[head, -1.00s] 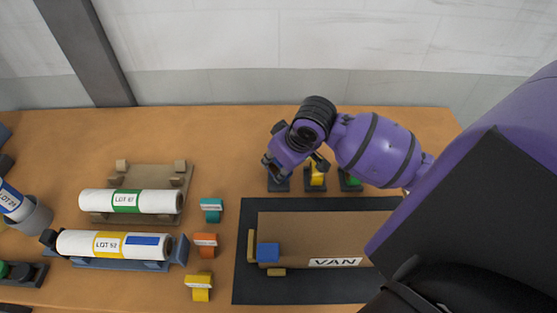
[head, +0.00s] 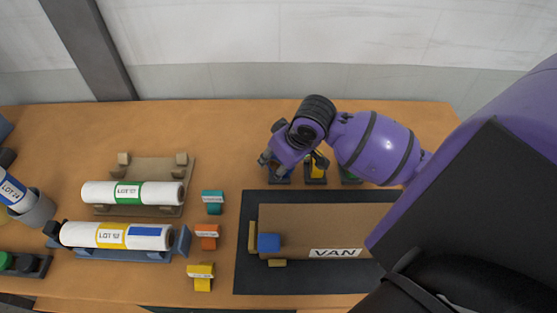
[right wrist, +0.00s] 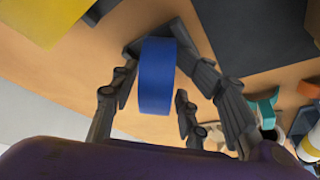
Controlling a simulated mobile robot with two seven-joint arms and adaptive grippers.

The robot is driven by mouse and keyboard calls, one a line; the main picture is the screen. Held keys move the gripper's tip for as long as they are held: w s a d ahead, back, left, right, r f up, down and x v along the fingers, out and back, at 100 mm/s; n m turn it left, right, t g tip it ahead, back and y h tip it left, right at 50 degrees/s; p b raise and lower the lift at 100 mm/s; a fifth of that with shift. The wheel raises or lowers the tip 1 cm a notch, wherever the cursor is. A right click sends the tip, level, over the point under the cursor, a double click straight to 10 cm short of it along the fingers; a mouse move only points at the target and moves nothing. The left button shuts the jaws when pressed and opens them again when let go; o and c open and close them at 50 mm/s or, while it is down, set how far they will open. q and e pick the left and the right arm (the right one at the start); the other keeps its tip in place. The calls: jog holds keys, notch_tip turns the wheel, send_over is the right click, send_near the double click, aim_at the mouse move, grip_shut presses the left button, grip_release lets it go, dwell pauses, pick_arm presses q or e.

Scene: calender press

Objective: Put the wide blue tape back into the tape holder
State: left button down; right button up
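The wide blue tape (right wrist: 156,78) stands between the fingers of my right gripper (right wrist: 160,85) in the right wrist view. The fingers are spread to either side of it, with small gaps showing. The dark tape holder (right wrist: 133,46) is just behind the tape; whether the tape is fully seated is hard to tell. In the head view my right gripper (head: 292,160) is over the leftmost dark holder (head: 279,181) of a row, and it mostly hides the blue tape. My left gripper is out of view.
Holders with yellow tape (head: 317,166) and green tape (head: 350,178) stand close to the right. A dark mat (head: 243,270) with a brown VAN panel (head: 330,215) and blue block (head: 268,243) lies in front. LOT rolls (head: 130,193) rest on stands at left.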

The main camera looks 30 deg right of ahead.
jog(key=shift+s+d+f, duration=0.1)
jog(key=shift+s, duration=0.1)
jog(key=shift+r, duration=0.35)
jog(key=v, duration=1.2)
jog(key=shift+r, duration=0.35)
jog(key=shift+w, duration=0.1)
